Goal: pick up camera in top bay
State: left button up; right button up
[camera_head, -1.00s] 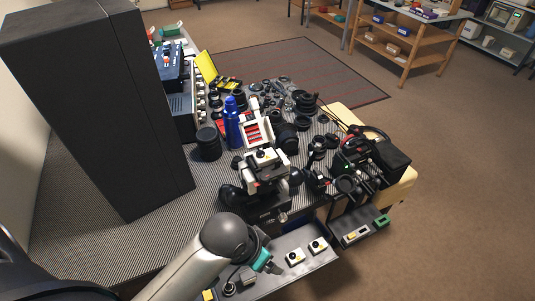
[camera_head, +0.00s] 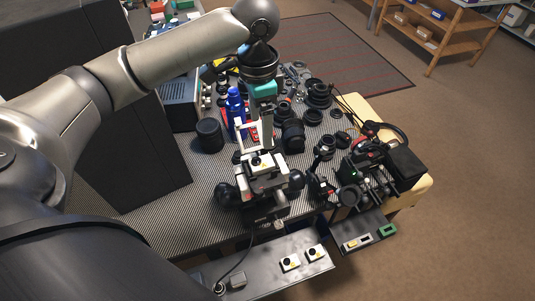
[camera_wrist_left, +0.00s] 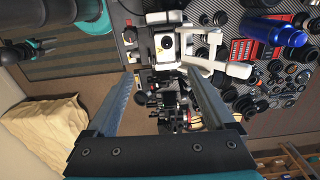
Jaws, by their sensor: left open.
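The camera in the top bay (camera_head: 258,161) is a small white box with a black lens. It sits at the top of a white and grey stand (camera_head: 266,183). In the left wrist view the white camera (camera_wrist_left: 165,43) with a yellow mark shows beyond the fingers. My left gripper (camera_head: 262,143) points down over the stand, above and just behind the camera. Its fingers (camera_wrist_left: 160,82) are spread and hold nothing. Whether they touch the stand cannot be told. My right gripper does not show in the head view.
Two white cameras (camera_head: 290,263) (camera_head: 315,252) lie on a grey tray at the front. A blue bottle (camera_head: 236,108), a black lens (camera_head: 209,135) and several lens parts crowd the table behind. Black gear (camera_head: 365,170) stands to the right.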

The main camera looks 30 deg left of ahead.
pick_arm(q)
send_over(261, 162)
jog(key=f, duration=0.8)
jog(key=shift+s+f+b, duration=0.3)
jog(key=shift+f+b, duration=0.1)
jog(key=shift+w+f, duration=0.15)
jog(key=shift+f, duration=1.2)
jog(key=shift+w+f, duration=0.15)
jog(key=shift+f, duration=1.2)
jog(key=shift+c, duration=0.4)
jog(key=shift+r, duration=0.1)
grip_shut()
